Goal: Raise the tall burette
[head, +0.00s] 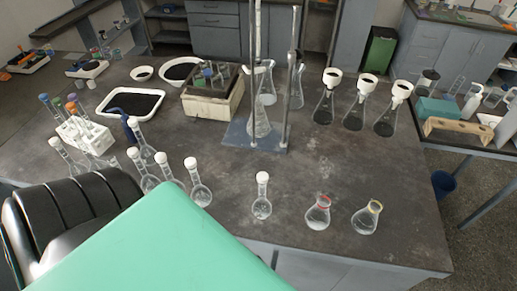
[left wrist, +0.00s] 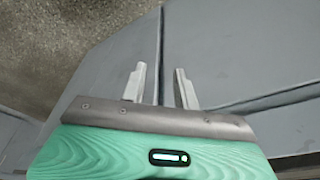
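The tall burette (head: 257,45) stands upright near the back middle of the dark bench in the head view, its top cut off by the picture's edge. It is beside a thin stand rod (head: 289,85) that rises from a blue base plate (head: 270,142). A conical flask (head: 259,125) stands below the burette. My left gripper (left wrist: 159,74) shows in the left wrist view with its two fingers apart and nothing between them, above grey cabinet fronts. It is far from the burette. My right gripper is in neither view.
Round flasks with white stoppers (head: 262,197) and two conical flasks (head: 318,214) stand along the bench front (head: 290,235). Conical flasks with white-rimmed funnels (head: 367,100) are right of the stand. A crate (head: 213,103) and a tray of dark material (head: 132,103) are left. Bare bench lies between.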

